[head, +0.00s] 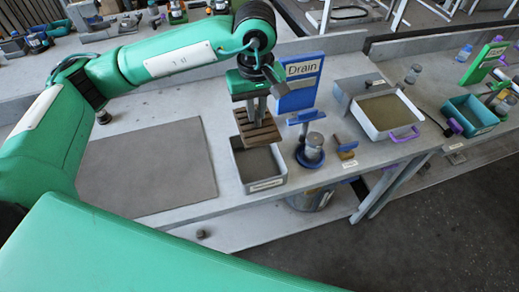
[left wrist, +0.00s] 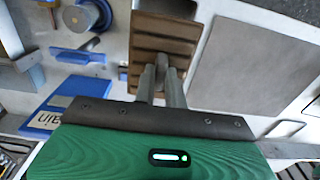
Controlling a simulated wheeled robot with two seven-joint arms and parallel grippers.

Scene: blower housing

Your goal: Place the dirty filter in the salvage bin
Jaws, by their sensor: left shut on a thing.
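The dirty filter (head: 259,132) is a brown, ribbed rectangular panel. My left gripper (head: 256,108) is shut on it, and the fingers close on its middle in the left wrist view, where the filter (left wrist: 165,36) also shows. The salvage bin appears to be the grey open box (head: 266,186) with a label on its front; I cannot read the label. The filter hangs over the far part of this box, overlapping its back rim in the head view. I cannot tell the exact gap between them. The box floor that shows is empty. My right gripper is not in view.
A flat grey mat (head: 145,168) lies to the left. The table's front edge is near the box.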

